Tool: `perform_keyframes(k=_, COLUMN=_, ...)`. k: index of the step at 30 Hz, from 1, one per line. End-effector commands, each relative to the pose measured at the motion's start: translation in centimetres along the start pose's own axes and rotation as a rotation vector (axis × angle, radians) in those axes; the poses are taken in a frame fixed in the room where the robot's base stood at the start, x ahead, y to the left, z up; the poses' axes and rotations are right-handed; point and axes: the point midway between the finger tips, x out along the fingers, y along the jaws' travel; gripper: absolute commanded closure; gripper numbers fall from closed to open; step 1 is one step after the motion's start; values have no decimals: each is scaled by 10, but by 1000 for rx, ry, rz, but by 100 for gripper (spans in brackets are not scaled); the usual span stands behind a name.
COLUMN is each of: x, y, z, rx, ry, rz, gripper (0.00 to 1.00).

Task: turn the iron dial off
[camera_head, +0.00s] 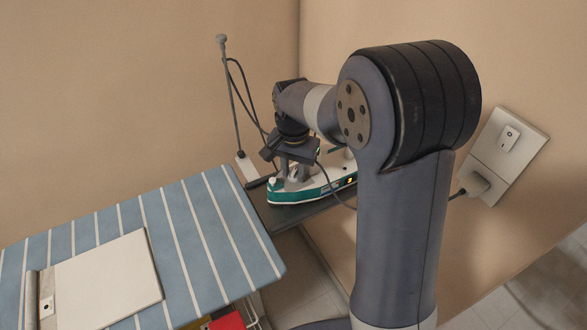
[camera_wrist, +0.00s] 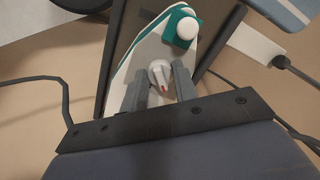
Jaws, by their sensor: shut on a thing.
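The white and green iron (camera_head: 312,188) lies on a dark rest beside the ironing board; its front part also shows in the wrist view (camera_wrist: 150,50). A small orange light (camera_head: 349,180) shows on its side. The iron's dial (camera_wrist: 158,70) is a pale round knob with a red pointer mark facing my gripper. My gripper (camera_wrist: 160,82) has one grey finger on each side of the dial and is shut on it. In the head view my gripper (camera_head: 293,168) is over the iron, pointing down, and hides much of the dial.
The blue striped ironing board (camera_head: 190,215) is at the left, with a flat cream panel (camera_head: 105,275) on it. A thin pole (camera_head: 232,95) with a cord stands behind the iron. A wall plate (camera_head: 505,155) with a switch and plug is at the right. Walls are close behind.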

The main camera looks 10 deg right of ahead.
Motion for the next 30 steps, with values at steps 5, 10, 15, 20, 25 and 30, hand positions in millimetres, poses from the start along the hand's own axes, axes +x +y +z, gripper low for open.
perform_keyframes(k=5, x=-1, y=0, z=0, rx=-31, ry=0, rz=0, gripper=95)
perform_keyframes(k=10, x=-1, y=0, z=0, rx=-112, ry=1, rz=0, gripper=95)
perform_keyframes(k=15, x=-1, y=1, z=0, rx=-243, ry=1, rz=-1, gripper=95)
perform_keyframes(k=20, x=-1, y=1, z=-1, rx=-389, ry=1, rz=0, gripper=95)
perform_keyframes(k=25, x=-1, y=2, z=-1, rx=-541, ry=0, rz=0, gripper=95)
perform_keyframes(k=30, x=-1, y=2, z=-1, rx=-673, ry=1, rz=0, gripper=95)
